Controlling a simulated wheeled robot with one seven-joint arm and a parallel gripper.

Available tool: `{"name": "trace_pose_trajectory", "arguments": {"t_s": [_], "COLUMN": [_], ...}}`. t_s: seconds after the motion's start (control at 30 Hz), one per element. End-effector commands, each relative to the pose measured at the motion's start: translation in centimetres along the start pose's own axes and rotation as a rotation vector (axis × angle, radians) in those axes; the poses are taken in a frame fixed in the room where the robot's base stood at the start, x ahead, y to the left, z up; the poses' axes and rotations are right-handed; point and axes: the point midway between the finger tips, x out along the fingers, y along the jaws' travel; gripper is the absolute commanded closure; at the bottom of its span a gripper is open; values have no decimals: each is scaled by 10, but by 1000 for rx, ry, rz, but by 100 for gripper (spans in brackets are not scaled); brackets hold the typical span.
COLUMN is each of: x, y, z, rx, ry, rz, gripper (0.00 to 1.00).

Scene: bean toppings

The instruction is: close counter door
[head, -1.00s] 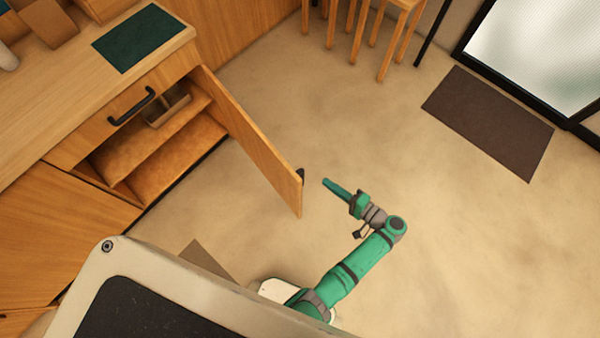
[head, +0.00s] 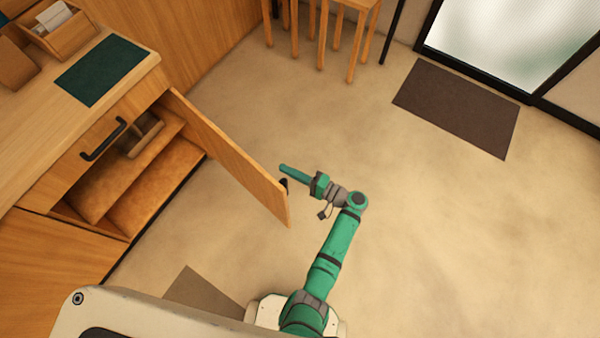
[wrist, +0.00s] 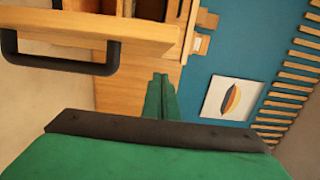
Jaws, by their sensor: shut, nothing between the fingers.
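The counter door (head: 232,162) is a wooden panel that stands wide open, swung out from the counter (head: 35,190) in the head view. Its black handle (head: 284,185) is on the right-hand face near the free end. My green gripper (head: 283,168) is shut and empty, with its tips close to the handle on the outer side of the door; I cannot tell if they touch. In the wrist view the shut fingers (wrist: 161,95) point ahead, and the wooden door with its black handle (wrist: 60,62) is at the upper left.
The open compartment shows a shelf (head: 130,165) with a small object on it. A drawer with a black handle (head: 103,138) is above it. Wooden stools (head: 325,30) stand at the back, and a dark mat (head: 458,105) lies at right. The floor right of the door is clear.

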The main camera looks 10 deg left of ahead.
Motion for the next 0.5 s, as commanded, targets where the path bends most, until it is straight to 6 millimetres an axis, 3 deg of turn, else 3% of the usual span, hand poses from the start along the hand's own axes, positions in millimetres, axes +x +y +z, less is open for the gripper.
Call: {"name": "trace_pose_trajectory", "arguments": {"t_s": [0.23, 0.5], "x": [6, 7], "y": [1, 0], "z": [26, 31], "rx": [2, 1], "ry": [-5, -2], "rz": [3, 1], "gripper": [100, 100]}}
